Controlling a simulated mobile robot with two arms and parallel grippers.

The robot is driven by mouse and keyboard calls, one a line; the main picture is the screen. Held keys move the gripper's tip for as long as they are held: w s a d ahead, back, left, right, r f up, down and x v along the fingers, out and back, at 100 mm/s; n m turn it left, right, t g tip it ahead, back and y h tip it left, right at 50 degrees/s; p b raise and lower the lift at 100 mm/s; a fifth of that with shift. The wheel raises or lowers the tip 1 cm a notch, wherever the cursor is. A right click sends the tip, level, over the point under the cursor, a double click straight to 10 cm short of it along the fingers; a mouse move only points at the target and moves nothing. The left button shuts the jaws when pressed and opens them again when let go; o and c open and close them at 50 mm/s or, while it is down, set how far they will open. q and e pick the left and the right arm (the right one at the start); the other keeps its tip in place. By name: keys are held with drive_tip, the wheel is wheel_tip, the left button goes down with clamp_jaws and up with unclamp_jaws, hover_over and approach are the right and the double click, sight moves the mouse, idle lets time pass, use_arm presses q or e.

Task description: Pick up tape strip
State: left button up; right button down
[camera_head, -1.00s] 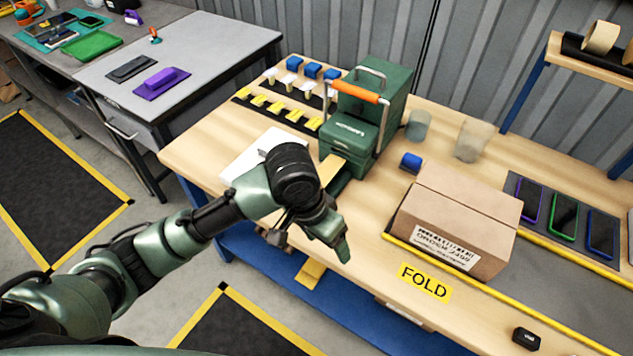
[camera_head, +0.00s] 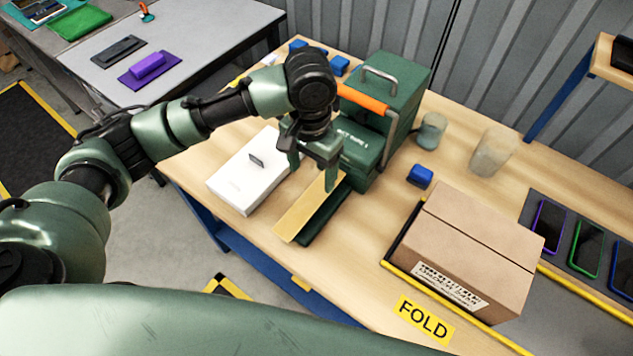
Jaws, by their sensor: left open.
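The tan tape strip (camera_head: 305,211) comes out of the green tape dispenser (camera_head: 362,152) and slants toward the table's front edge, over a dark green base. My left gripper (camera_head: 312,174) is open and points down at the strip's dispenser end. One finger overlaps the strip in the picture, and the other is left of it. I cannot tell whether they touch it. My gripper and wrist hide part of the dispenser's front. My right gripper is not in view.
A white box (camera_head: 243,182) lies just left of the strip. A closed brown carton (camera_head: 470,250) stands on the right, with a blue block (camera_head: 420,176) behind it. Two translucent cups (camera_head: 490,152) stand at the back. Bare wood (camera_head: 350,270) lies between strip and carton.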

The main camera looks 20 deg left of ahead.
sight(311, 200)
use_arm(q)
drive_tip(key=shift+f, duration=0.5)
drive_tip(key=shift+s+f+p, duration=0.25)
drive_tip(key=shift+s+f, duration=0.05)
drive_tip(key=shift+f, duration=0.35)
drive_tip(key=shift+s+f+p, duration=0.25)
drive_tip(key=shift+s+f, duration=0.05)
drive_tip(key=shift+f, duration=0.3)
wheel_tip(311, 200, down, 4)
drive_tip(key=shift+w+r+p, duration=0.1)
drive_tip(key=shift+p, duration=0.2)
drive_tip(key=c, duration=0.9)
drive_tip(key=shift+c, duration=1)
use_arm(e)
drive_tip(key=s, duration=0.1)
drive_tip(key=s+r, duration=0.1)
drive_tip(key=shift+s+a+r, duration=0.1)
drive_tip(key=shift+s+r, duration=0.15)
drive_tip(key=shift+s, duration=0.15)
